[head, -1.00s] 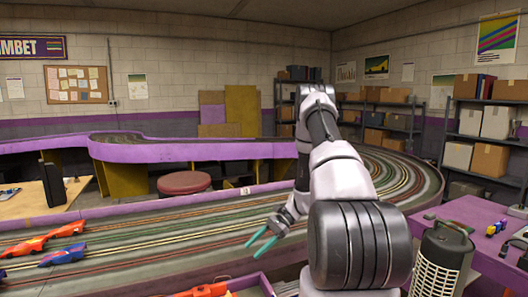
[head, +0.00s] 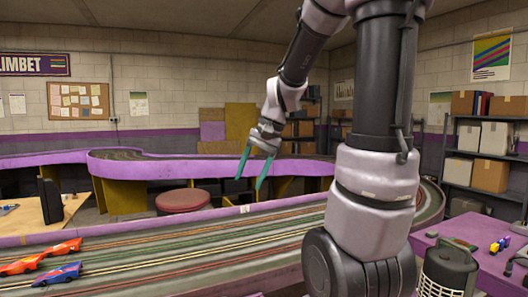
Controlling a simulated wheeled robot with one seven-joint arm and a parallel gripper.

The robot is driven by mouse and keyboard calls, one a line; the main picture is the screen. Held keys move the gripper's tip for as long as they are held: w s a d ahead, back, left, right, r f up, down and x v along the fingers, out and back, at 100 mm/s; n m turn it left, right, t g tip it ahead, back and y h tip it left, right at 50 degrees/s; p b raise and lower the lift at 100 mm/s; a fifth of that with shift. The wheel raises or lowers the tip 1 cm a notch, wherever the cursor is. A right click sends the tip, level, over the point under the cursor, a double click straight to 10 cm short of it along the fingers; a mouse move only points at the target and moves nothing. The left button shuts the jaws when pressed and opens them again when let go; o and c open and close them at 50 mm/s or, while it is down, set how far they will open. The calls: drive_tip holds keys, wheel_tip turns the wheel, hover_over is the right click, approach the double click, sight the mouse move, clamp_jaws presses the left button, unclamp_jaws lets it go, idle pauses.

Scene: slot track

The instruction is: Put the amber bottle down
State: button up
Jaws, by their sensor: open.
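My gripper (head: 249,183) is raised above the slot track (head: 205,238), with its two teal fingers pointing down and apart. It is open and nothing shows between the fingers. No amber bottle is visible in the head view. My arm covers the right middle of the view and hides part of the track and the area behind it.
Orange cars (head: 64,246) and a blue car (head: 60,272) are on the track at left. A purple table (head: 470,262) at right holds a dark caged lamp or heater (head: 449,270) and small items. A red stool (head: 183,201) stands beyond the track.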

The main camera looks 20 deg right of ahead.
drive_tip(key=s+r+n+t+h, duration=0.1)
drive_tip(key=s+r+t, duration=0.3)
drive_tip(key=s+r, duration=0.4)
drive_tip(key=shift+s+a+n+t+h, duration=0.35)
drive_tip(key=shift+s+n, duration=0.35)
drive_tip(key=shift+s, duration=0.55)
